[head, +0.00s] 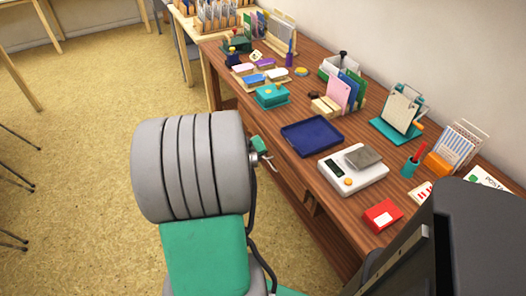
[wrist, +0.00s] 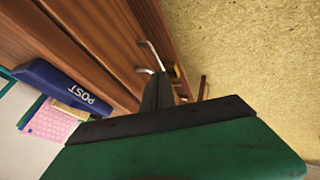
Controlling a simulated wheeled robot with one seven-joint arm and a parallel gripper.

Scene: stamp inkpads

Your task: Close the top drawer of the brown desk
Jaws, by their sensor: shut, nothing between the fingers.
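The brown desk (head: 365,215) runs along the wall in the head view, its front facing my arm. My gripper (head: 268,158) is beside the desk's front edge, partly hidden by my own arm. In the wrist view, my gripper (wrist: 159,88) has its dark fingers together and empty, close to the brown wooden front (wrist: 95,40). A bent metal handle (wrist: 153,55) shows just beyond the fingertips. Whether the fingers touch the handle or the wood I cannot tell. How far the top drawer stands out is hidden by my arm and gripper.
On the desktop are a blue tray (head: 311,135), a white scale (head: 350,178) and a red inkpad (head: 382,215) near the front edge. In the wrist view, a blue item marked POST (wrist: 62,85) lies at left. Open floor (head: 75,150) is left of the desk.

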